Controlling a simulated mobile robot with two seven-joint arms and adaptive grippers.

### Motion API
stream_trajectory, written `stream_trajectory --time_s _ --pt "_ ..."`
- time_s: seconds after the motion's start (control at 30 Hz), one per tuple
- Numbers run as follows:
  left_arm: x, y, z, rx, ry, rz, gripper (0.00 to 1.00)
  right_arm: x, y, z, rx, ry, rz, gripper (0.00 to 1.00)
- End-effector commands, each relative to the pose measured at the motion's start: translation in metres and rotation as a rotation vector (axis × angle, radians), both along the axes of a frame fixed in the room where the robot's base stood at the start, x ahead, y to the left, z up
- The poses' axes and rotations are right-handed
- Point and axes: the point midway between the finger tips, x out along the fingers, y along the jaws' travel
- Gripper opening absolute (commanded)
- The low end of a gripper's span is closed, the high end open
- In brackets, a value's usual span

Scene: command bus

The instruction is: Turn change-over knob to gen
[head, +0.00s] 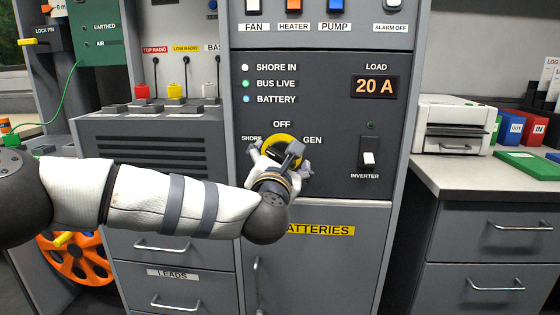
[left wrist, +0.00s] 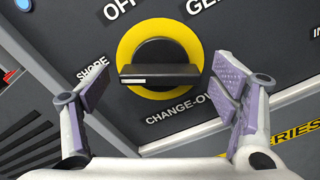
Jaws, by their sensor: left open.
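The change-over knob (left wrist: 160,70) is a black bar handle on a round black base with a yellow ring. In the left wrist view its white-marked end points left, toward the SHORE label (left wrist: 93,70). The GEN label (left wrist: 205,4) is at the upper right. My left gripper (left wrist: 160,80) is open, with one finger to each side of the knob and a gap to each end of the bar. In the head view the left gripper (head: 280,158) is at the panel and partly covers the knob's yellow ring (head: 284,137). My right gripper is not in view.
An inverter switch (head: 369,158) sits right of the knob, below a load display (head: 375,86) reading 20 A. A batteries cabinet door (head: 318,262) is below. A counter (head: 450,178) with a printer-like device (head: 455,125) stands at the right.

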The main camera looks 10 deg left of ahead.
Motion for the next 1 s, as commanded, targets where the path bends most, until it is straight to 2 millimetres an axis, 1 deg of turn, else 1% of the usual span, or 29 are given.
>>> stream_trajectory --time_s 0.03,0.07,0.1,0.17,0.2,0.27,0.47,0.67,0.87,1.0 --pt "0.0 0.0 0.0 0.0 0.0 0.0 0.8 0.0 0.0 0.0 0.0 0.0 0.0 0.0" --pt "0.0 0.0 0.0 0.0 0.0 0.0 0.75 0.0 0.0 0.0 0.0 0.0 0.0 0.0" --pt "0.0 0.0 0.0 0.0 0.0 0.0 0.66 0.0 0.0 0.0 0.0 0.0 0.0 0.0" --pt "0.0 0.0 0.0 0.0 0.0 0.0 0.53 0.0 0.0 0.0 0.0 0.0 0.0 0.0" --pt "0.0 0.0 0.0 0.0 0.0 0.0 0.44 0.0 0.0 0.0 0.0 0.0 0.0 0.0" --pt "0.0 0.0 0.0 0.0 0.0 0.0 0.32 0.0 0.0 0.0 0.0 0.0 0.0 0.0" --pt "-0.001 0.0 0.0 0.005 0.0 0.0 0.32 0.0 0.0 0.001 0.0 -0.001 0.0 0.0" --pt "-0.001 0.0 0.001 0.061 0.002 0.001 0.32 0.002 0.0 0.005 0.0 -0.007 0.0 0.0" --pt "-0.001 0.0 0.003 0.197 0.003 0.001 0.32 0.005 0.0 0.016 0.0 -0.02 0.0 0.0" --pt "-0.001 0.0 0.004 0.325 0.004 0.002 0.32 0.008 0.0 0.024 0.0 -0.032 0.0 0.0"
